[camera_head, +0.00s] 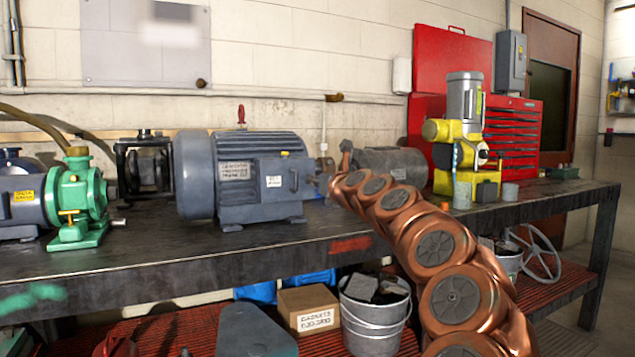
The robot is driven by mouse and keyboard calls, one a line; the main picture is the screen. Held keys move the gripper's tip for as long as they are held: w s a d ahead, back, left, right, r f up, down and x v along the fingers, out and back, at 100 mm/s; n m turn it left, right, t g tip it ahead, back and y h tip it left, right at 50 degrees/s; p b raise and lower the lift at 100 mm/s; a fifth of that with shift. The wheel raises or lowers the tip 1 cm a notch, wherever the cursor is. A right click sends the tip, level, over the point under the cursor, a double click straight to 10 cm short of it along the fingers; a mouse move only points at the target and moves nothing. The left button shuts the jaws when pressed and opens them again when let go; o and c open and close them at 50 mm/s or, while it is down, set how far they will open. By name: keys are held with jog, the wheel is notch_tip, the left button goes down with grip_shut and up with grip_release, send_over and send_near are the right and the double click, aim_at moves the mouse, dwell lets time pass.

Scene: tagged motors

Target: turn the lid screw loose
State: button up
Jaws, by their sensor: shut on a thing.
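A large grey-blue motor (195,178) stands on the dark workbench, with white labels on its side. Its terminal box with a labelled lid (272,196) faces me at the right of the motor. My copper-coloured arm reaches up from the lower right. My gripper (322,177) is small in the picture, at the right edge of the terminal box. It is shut on the lid screw there. The screw itself is too small and too covered to make out.
A green pump (80,205) stands on the bench at left. A grey motor (400,165) lies behind my arm, and a yellow machine (465,150) stands at right. A bucket (372,325) and cardboard box (308,308) sit on the lower shelf. The bench front (190,265) is mostly clear.

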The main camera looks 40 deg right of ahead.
grip_shut()
